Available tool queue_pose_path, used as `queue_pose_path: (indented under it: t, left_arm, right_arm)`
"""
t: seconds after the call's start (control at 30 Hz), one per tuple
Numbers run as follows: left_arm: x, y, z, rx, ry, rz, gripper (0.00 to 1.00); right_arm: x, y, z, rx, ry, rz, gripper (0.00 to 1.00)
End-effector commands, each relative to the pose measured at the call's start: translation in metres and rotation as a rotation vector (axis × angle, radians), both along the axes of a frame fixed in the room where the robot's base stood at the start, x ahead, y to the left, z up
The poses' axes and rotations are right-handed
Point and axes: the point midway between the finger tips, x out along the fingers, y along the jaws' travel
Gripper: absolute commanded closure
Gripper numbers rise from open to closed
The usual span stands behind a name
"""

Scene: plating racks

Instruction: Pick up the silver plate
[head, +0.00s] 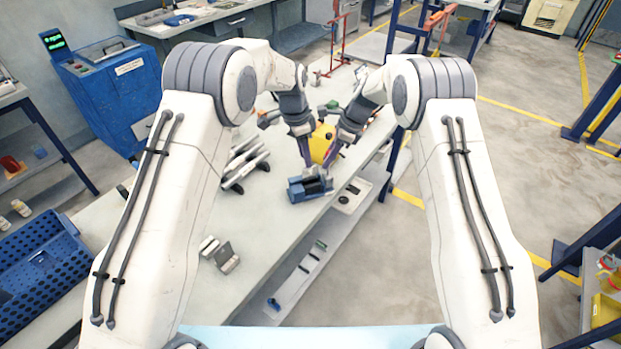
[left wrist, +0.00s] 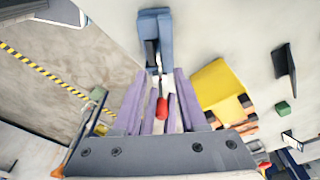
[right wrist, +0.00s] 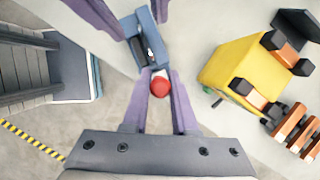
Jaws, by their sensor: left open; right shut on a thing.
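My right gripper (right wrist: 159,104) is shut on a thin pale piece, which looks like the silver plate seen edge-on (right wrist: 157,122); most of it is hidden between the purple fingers. A red round knob (right wrist: 160,87) shows close by, and I cannot tell whether it belongs to the held piece. In the head view the right gripper (head: 333,155) is low over the bench, just beyond the blue fixture (head: 306,192). My left gripper (head: 307,155) is open beside it. In the left wrist view, the red knob (left wrist: 162,107) shows between the left fingers.
A yellow block (head: 319,143) stands beyond the blue fixture; it is large in the right wrist view (right wrist: 238,67). Grey-handled tools (head: 245,165) and small metal pieces (head: 220,253) lie on the bench (head: 275,215). Its right edge runs close to both grippers.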

Motion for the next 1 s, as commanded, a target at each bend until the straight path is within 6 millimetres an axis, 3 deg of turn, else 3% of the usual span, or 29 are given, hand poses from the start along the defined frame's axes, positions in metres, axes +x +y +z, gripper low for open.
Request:
queue_pose_path:
  t: [0.17, 0.43, 0.77, 0.87, 0.9, 1.0]
  left_arm:
    - [0.001, -0.003, -0.012, 0.000, 0.001, 0.000, 0.59]
    - [0.004, -0.014, -0.050, 0.000, 0.003, 0.000, 0.59]
    - [0.005, -0.015, -0.057, -0.001, 0.000, 0.000, 0.59]
    - [0.005, -0.015, -0.057, -0.001, 0.000, 0.000, 0.93]
    - [0.005, -0.015, -0.057, -0.001, 0.000, 0.000, 1.00]
    - [0.005, -0.015, -0.057, -0.001, 0.000, 0.000, 1.00]
  right_arm:
    - [0.001, 0.000, 0.001, 0.001, -0.002, -0.001, 1.00]
    - [0.001, 0.000, 0.001, 0.001, -0.002, -0.001, 1.00]
    - [0.001, 0.000, 0.001, 0.001, -0.002, -0.001, 1.00]
    - [0.001, 0.000, 0.001, 0.001, -0.002, -0.001, 1.00]
    - [0.001, 0.000, 0.001, 0.001, -0.002, -0.001, 1.00]
    - [0.001, 0.000, 0.001, 0.001, -0.002, -0.001, 1.00]
